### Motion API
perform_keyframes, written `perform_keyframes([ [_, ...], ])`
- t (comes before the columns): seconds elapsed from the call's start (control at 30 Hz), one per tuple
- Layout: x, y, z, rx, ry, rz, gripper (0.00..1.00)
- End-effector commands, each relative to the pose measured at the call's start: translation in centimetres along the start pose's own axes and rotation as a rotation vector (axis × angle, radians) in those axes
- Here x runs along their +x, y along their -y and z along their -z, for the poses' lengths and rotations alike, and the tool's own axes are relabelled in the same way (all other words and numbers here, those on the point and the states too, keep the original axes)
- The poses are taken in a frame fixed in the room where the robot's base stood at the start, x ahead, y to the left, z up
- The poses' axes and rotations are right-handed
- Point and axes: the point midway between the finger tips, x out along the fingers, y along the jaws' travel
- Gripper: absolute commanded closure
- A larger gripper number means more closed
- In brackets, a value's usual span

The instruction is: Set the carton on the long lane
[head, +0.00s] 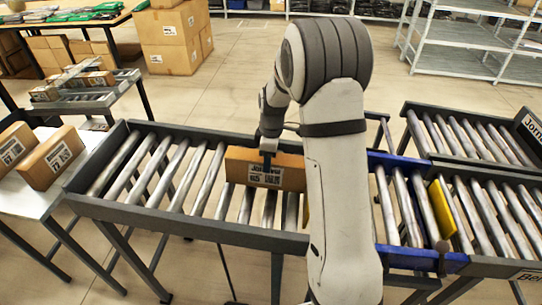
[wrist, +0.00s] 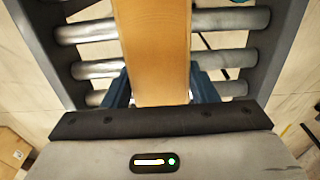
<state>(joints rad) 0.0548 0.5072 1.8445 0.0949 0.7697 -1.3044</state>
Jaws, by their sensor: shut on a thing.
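The carton (head: 290,173) is a brown box with a white printed label, held upright on a narrow side over the rollers of a long grey-framed lane (head: 190,222). My gripper (head: 267,155) is shut on it from above. In the wrist view the carton (wrist: 152,45) runs between the two blue fingers of my gripper (wrist: 160,90), with rollers on both sides beneath. I cannot tell whether its underside touches the rollers. My arm hides part of the lane's right end.
A blue-framed roller section (head: 405,255) with a yellow plate (head: 442,208) adjoins on the right. Further roller lanes (head: 470,140) with name signs stand beyond. A white table (head: 25,200) with cartons (head: 50,157) is at the left. The lane's left rollers are clear.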

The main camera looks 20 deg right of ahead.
Motion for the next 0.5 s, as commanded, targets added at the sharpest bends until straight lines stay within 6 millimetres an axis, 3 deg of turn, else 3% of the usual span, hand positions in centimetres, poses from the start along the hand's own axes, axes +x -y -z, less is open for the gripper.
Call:
perform_keyframes([
  [0.4,0.6,-0.06,-0.02,0.001,-0.001,-0.002,1.0],
  [0.43,0.6,-0.06,-0.03,0.001,-0.001,-0.002,0.45],
  [0.5,0.61,-0.06,-0.04,0.001,-0.001,-0.002,0.39],
])
